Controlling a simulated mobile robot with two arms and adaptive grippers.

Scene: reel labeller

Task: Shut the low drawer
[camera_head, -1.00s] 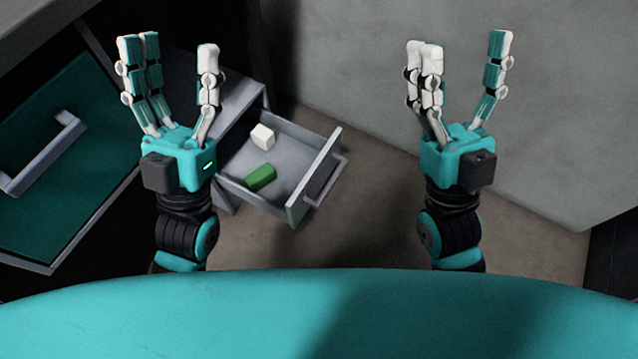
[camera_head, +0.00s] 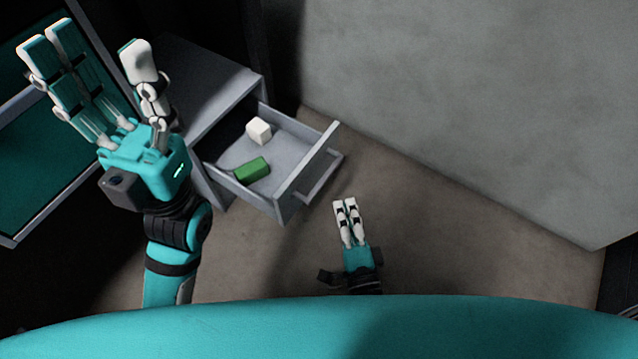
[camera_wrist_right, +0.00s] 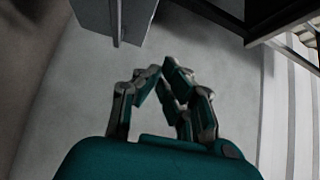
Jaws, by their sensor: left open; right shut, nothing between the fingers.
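The low drawer (camera_head: 290,150) is grey and stands pulled out of a small grey cabinet (camera_head: 205,85). A white block (camera_head: 258,130) and a green block (camera_head: 252,169) lie inside it. A bar handle (camera_head: 322,178) is on its front. My left gripper (camera_head: 95,45) is open and empty, raised to the left of the drawer. My right gripper (camera_head: 345,203) is shut and empty, low down just in front of the drawer front and apart from it. In the right wrist view its fingertips (camera_wrist_right: 165,68) come together below a grey panel edge, which I cannot identify surely.
A larger teal-fronted unit (camera_head: 50,170) stands at the left, partly behind my left arm. A grey wall or panel (camera_head: 470,100) fills the upper right. The brown floor (camera_head: 470,240) right of the drawer is clear.

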